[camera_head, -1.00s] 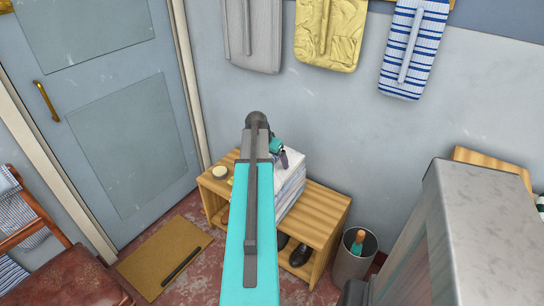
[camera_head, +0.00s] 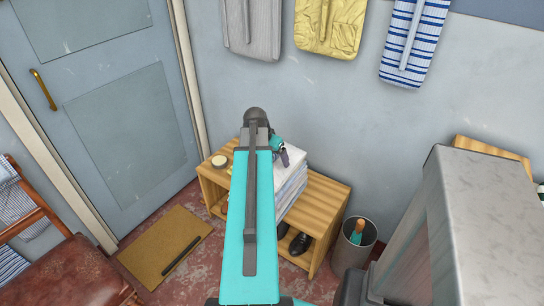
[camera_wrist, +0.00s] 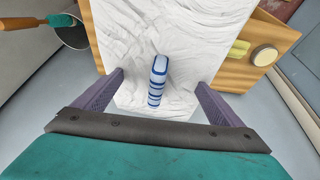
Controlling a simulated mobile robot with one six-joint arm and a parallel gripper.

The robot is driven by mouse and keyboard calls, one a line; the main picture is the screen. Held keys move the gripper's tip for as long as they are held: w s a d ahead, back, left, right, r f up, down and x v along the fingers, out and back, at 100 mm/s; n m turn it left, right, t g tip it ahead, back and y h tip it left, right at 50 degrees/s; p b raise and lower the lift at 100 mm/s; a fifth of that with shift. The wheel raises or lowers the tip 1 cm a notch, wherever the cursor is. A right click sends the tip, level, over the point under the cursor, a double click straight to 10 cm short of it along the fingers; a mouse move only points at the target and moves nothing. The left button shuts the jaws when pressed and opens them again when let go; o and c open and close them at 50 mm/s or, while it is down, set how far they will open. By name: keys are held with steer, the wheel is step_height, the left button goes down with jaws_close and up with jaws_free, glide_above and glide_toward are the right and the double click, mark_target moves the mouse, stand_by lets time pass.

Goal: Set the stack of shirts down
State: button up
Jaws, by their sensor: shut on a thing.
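The stack of shirts (camera_head: 291,188) is white and folded, and it is at the wooden bench in the head view, partly behind my arm. I cannot tell whether its underside touches the bench top. In the wrist view the white top of the stack (camera_wrist: 190,85) fills the middle, with a blue-and-white striped strip (camera_wrist: 158,82) on it. My gripper (camera_wrist: 160,100) is shut on the stack, a purple finger at each side of its near part. In the head view my gripper (camera_head: 284,156) is at the upper edge of the stack, its fingers mostly hidden.
The wooden bench (camera_head: 322,205) has free top to the right of the stack and black shoes (camera_head: 300,243) below. A round tin (camera_head: 219,161) sits at its left end. A grey bin (camera_head: 352,246) stands to the right, near a large grey machine (camera_head: 480,215). Cloths hang above.

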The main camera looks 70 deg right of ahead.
stand_by(0.5)
steer(key=shift+w+a+r, duration=0.15)
steer(key=shift+w+r, duration=0.05)
steer(key=shift+w, duration=0.35)
steer(key=w+a+r+n+t, duration=0.1)
steer(key=w+a+r+n, duration=0.2)
steer(key=w+a, duration=0.65)
steer(key=w+a+r+n+t, duration=0.3)
steer(key=w+a, duration=0.4)
steer(key=w, duration=0.6)
steer(key=w+a+r+n, duration=0.4)
steer(key=w+a, duration=0.4)
steer(key=w, duration=0.3)
steer(key=w+a+r+n+y, duration=0.1)
steer(key=w+a+r+n, duration=0.2)
steer(key=a, duration=1)
steer(key=w+a+r+n+t+y, duration=0.1)
steer(key=w+a+r+n+y, duration=0.1)
steer(key=a, duration=1.1)
steer(key=w+a+r+n+y, duration=0.1)
steer(key=w+a+r+n, duration=0.3)
steer(key=a, duration=1)
steer(key=w+n, duration=0.2)
steer(key=shift+w+r+t, duration=0.3)
steer(key=shift+t, duration=0.1)
steer(key=shift+s, duration=0.15)
